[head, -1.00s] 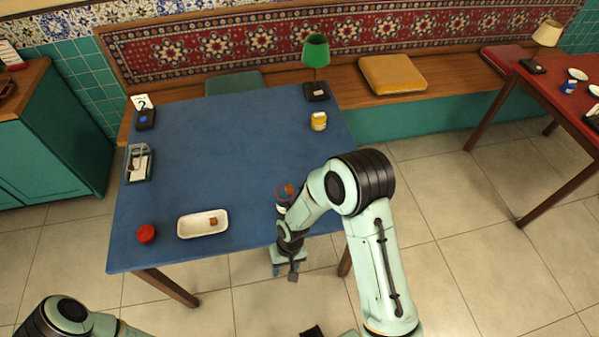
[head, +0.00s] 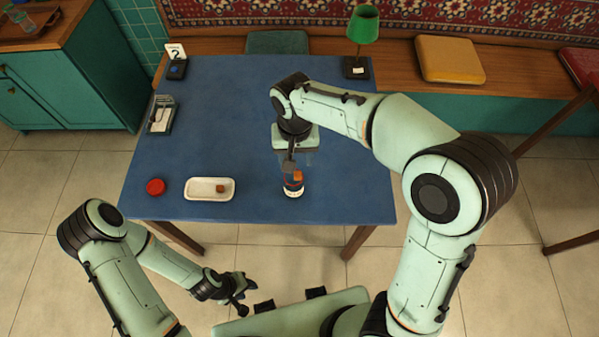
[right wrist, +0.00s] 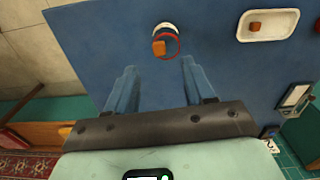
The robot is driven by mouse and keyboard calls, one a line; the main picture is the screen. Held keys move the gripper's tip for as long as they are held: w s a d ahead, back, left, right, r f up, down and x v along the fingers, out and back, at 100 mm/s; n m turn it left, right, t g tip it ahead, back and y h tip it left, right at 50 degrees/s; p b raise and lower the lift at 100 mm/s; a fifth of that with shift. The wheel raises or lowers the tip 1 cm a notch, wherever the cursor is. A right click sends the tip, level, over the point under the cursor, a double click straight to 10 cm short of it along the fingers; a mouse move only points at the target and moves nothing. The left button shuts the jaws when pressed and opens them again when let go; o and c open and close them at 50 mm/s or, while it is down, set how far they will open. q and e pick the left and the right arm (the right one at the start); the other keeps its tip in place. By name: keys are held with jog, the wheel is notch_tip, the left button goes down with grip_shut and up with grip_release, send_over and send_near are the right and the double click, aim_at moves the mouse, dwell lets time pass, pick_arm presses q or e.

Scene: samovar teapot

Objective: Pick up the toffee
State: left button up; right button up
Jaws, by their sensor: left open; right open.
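A small orange-brown cube, which looks like a toffee (head: 221,188), lies in a white dish (head: 194,190) on the blue table; it also shows in the right wrist view (right wrist: 255,27). A similar orange cube (head: 297,175) shows at the red-rimmed mouth of a small jar (head: 293,192), also seen in the right wrist view (right wrist: 159,48). I cannot tell whether it is inside or on top. My right gripper (right wrist: 158,66) is open and empty, pointing down over the table near the jar. My left gripper (head: 243,292) is open and empty, off the table's front edge.
A red round lid (head: 155,187) lies left of the dish. The table's middle left is clear. A bench runs behind.

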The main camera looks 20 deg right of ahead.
aim_at(298, 177)
jog(key=f, duration=1)
jog(key=shift+w+d, duration=0.1)
jog(key=shift+d, duration=0.15)
grip_shut()
